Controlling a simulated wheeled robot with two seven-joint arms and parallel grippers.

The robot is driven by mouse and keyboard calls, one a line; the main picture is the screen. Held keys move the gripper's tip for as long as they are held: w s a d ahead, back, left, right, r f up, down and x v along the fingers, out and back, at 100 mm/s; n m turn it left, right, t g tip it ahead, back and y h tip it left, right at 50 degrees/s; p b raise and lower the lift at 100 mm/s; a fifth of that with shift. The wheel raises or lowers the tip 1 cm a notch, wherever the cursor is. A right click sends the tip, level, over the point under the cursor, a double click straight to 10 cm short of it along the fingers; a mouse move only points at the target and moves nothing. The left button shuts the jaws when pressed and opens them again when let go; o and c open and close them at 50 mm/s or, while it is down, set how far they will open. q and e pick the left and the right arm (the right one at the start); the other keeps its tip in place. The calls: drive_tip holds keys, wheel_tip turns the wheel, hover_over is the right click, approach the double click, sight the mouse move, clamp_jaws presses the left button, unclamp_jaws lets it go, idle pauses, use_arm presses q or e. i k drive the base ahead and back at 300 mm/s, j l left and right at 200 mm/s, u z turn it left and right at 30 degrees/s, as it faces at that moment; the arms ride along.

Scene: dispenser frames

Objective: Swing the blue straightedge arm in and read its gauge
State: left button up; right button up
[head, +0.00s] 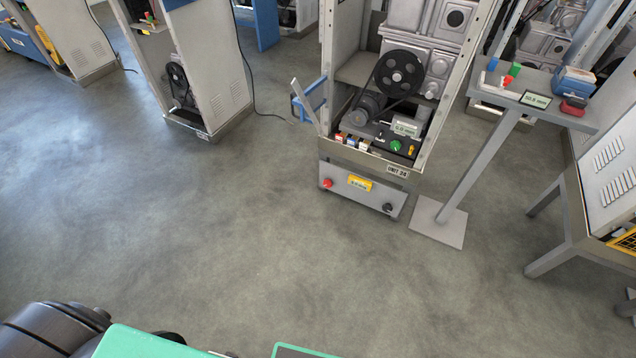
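A blue arm (314,92) sticks out from the left side of the open dispenser frame labelled UNIT 24 (397,171). A slanted grey bar (304,107) is at its outer end, clear of the frame's front opening. A small pale display (404,128) inside the frame carries a reading too small to read surely. Another display (535,99) sits on the grey stand to the right, and its digits are also unclear. I cannot tell which display belongs to the arm. Neither of my grippers is in view.
A black pulley (398,74) with a belt sits inside the frame. A base box (361,191) with red and black knobs juts out in front. The stand (476,157) has a floor plate at right, beside a grey cabinet (609,165). The floor in front is clear.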

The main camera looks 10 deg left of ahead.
sight(312, 98)
drive_tip(key=i+j+z, duration=0.2)
drive_tip(key=j, duration=0.4)
drive_tip(key=i+j+z, duration=0.15)
drive_tip(key=j, duration=0.45)
drive_tip(key=j+z, duration=0.2)
drive_tip(key=j, duration=0.45)
